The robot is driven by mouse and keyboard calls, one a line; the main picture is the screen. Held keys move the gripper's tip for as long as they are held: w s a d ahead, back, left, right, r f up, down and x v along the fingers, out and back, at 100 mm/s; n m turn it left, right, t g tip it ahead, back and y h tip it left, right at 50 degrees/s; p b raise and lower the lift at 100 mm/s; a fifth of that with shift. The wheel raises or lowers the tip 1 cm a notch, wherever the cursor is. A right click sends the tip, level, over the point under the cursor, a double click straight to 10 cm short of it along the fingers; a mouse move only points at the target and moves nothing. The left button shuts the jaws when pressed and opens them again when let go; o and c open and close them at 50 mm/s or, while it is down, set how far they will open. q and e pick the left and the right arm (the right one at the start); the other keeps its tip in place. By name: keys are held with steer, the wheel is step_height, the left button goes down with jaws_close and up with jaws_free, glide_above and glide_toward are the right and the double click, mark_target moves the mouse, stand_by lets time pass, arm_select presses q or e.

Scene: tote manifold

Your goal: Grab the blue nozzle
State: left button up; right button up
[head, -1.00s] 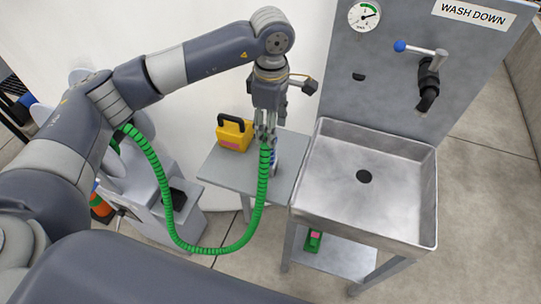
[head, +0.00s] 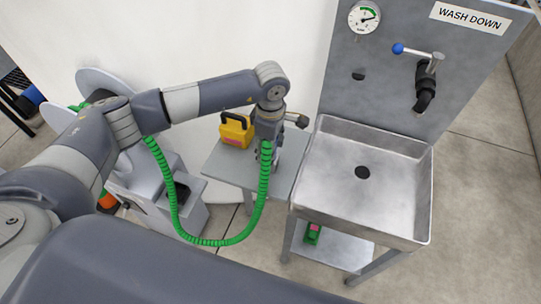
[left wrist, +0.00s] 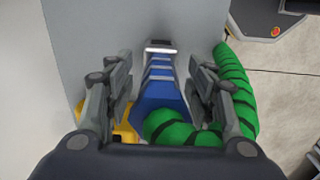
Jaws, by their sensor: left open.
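The blue nozzle (left wrist: 160,85) shows in the left wrist view, with light bands and a pale tip pointing up the picture. A green ribbed hose (left wrist: 175,130) lies at its near end. My left gripper (left wrist: 160,98) is open, with one finger on each side of the nozzle and gaps still visible between fingers and nozzle. In the head view my left gripper (head: 264,152) is low over the grey side table (head: 225,168). The arm and hose mostly hide the nozzle there. My right gripper is not in view.
A yellow box with a black handle (head: 237,132) stands on the side table, close to the left gripper. The steel sink (head: 400,190) is just to the right. A lever valve (head: 425,75) and gauge (head: 364,17) are on the panel. The hose (head: 205,241) hangs in a loop.

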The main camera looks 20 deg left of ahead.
arm_select(q)
jaws_close()
steer(key=shift+w+r, duration=0.1)
steer(key=shift+r, duration=0.1)
